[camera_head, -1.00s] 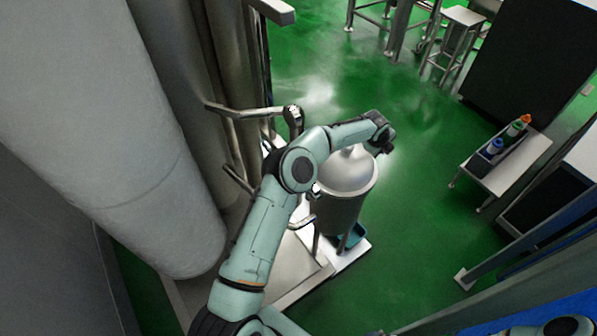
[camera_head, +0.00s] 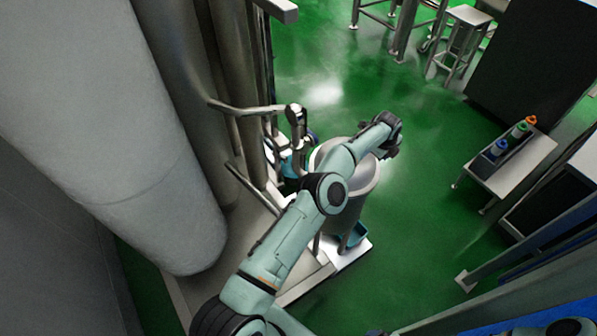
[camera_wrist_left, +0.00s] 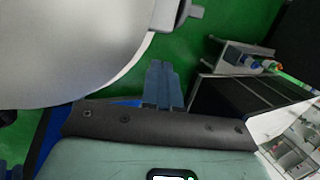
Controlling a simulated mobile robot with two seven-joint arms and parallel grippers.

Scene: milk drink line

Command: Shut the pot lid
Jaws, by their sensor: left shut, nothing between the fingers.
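The silver pot (camera_head: 346,218) stands on a pale base in the middle of the head view. My left arm crosses over its top and hides much of it. Part of a light metal lid (camera_head: 324,151) shows beside the arm; I cannot tell how far it is open. A large smooth silver round surface, apparently the lid (camera_wrist_left: 70,50), fills the upper left of the left wrist view. My left gripper (camera_head: 392,146) is at the pot's upper right edge. Its fingers (camera_wrist_left: 163,84) are together and empty, apart from the silver rim in the wrist view. My right gripper is not seen.
Large grey tanks (camera_head: 100,130) and pipes (camera_head: 250,108) stand left of the pot. A small bench (camera_head: 508,170) with bottles (camera_head: 521,129) is at the right. A stool (camera_head: 468,18) stands at the back. Green floor is clear between pot and bench.

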